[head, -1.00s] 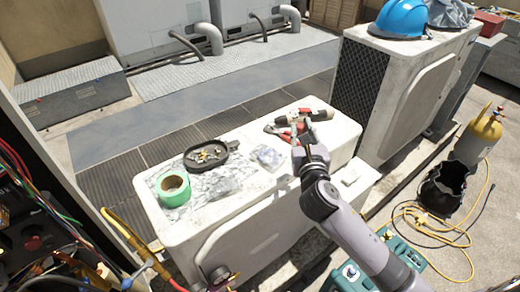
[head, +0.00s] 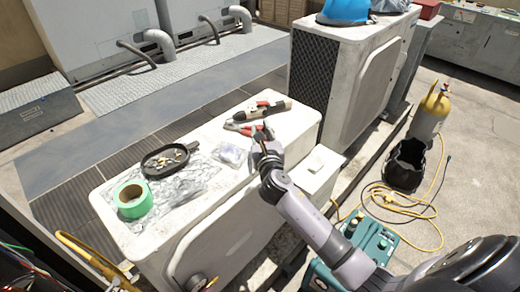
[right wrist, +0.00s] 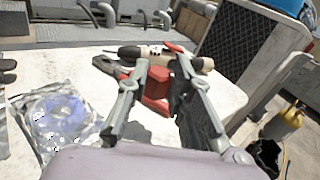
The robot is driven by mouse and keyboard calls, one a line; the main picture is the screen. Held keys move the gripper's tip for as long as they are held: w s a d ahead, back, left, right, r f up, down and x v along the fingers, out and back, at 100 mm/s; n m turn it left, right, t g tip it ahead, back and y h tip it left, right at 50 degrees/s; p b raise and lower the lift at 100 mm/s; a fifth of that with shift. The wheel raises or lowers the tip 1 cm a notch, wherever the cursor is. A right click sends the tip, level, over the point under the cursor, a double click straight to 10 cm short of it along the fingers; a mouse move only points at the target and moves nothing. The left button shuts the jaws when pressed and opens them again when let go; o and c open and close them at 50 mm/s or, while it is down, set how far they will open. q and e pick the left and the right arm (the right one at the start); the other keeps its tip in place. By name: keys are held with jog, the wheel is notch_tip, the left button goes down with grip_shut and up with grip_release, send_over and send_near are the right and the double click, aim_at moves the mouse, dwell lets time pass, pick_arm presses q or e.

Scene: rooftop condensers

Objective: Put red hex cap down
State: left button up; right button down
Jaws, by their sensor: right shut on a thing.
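My right gripper (head: 262,138) is above the near right part of the white condenser top (head: 205,135). In the right wrist view the gripper (right wrist: 162,76) is shut on a red piece (right wrist: 154,88), which appears to be the red hex cap. The fingers partly hide it, and red tool handles lie close behind it. In the head view the cap is too small and covered to make out clearly. I cannot tell whether it touches the surface. My left gripper is not in view.
Red-handled pliers (head: 240,127) and a black and cream tool (head: 262,110) lie beyond the gripper. A clear bag (head: 231,155), a black dish (head: 163,167) and green tape (head: 132,200) lie to its left. A taller condenser (head: 340,80) stands at the right.

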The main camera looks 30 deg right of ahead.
notch_tip(320, 180, down, 5)
jog(key=shift+f+b, duration=0.15)
jog(key=shift+b, duration=0.8)
jog(key=shift+f, duration=0.15)
jog(key=shift+f, duration=0.15)
jog(key=c, duration=1.4)
grip_release()
